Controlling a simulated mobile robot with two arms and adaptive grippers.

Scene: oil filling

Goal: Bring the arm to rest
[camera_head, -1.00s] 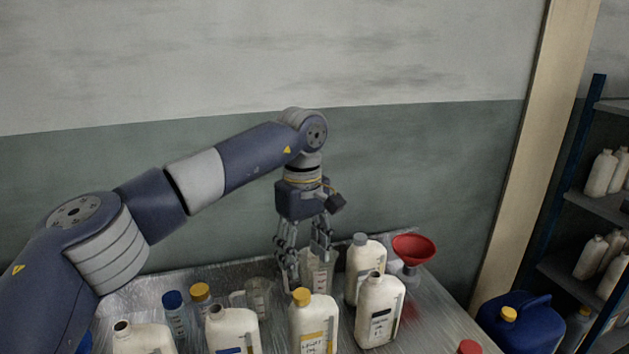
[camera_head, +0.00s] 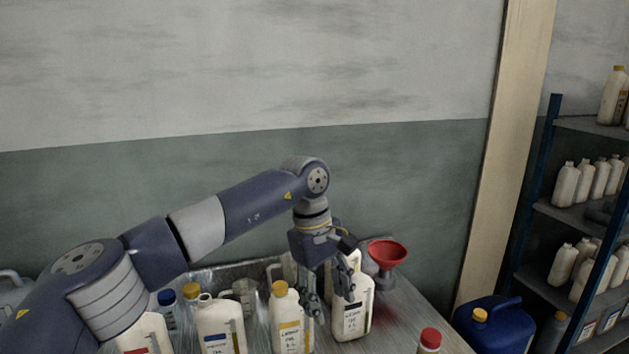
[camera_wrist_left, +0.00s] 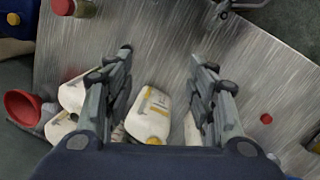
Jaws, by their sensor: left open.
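My left arm (camera_head: 250,200) comes in from the left over the bench. My left gripper (camera_head: 328,290) points down among the bottles, with its fingers apart. In the left wrist view the left gripper (camera_wrist_left: 160,62) is open, with nothing between its fingertips but bare metal bench. A white bottle with a yellow cap (camera_head: 291,320) stands just left of the gripper in the head view. A white bottle with a dark label (camera_head: 352,318) stands behind and right of the fingers. I cannot tell whether the fingers touch either bottle. My right gripper is not in view.
A red funnel (camera_head: 387,252) stands at the back right of the metal bench (camera_head: 408,318). Several bottles crowd the left side. A red-capped bottle (camera_head: 430,340) is near the front. A blue jerrycan (camera_head: 493,325) and shelves (camera_head: 580,215) are at right.

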